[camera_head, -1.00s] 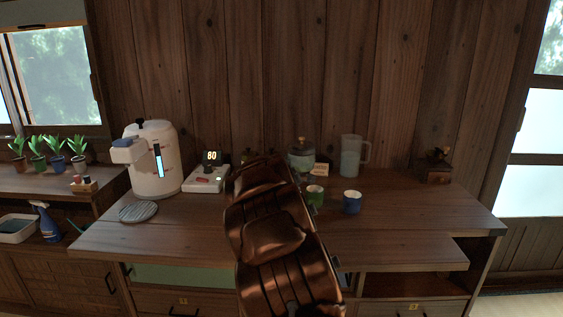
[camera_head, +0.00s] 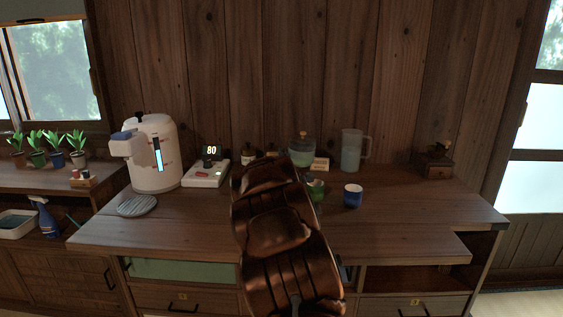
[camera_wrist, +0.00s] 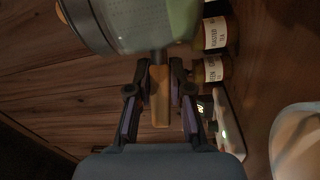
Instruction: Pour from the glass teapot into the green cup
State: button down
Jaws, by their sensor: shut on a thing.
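The glass teapot (camera_head: 301,155) has a pale green liquid in it and stands out at the back of the counter, above and behind the green cup in the head view. In the wrist view the teapot (camera_wrist: 135,25) fills the top, and my gripper (camera_wrist: 159,80) is shut on its wooden handle (camera_wrist: 160,95). The head view does not show clearly whether the teapot's base touches the counter. The green cup (camera_head: 317,192) stands upright on the counter, partly hidden by my arm. It is not in the wrist view.
A blue cup (camera_head: 353,197) stands right of the green cup. A pitcher (camera_head: 351,154), labelled jars (camera_wrist: 211,70), a scale reading 80 (camera_head: 205,176) and a white kettle (camera_head: 156,155) stand along the back. The right front of the counter is clear.

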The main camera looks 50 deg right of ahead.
jog(key=shift+r+m+t+h+b, duration=0.4)
jog(key=shift+r+h+b, duration=0.3)
jog(key=shift+b, duration=0.2)
jog(key=shift+r+t+h+b, duration=0.25)
jog(key=shift+t+h+b, duration=0.05)
jog(key=shift+b, duration=0.2)
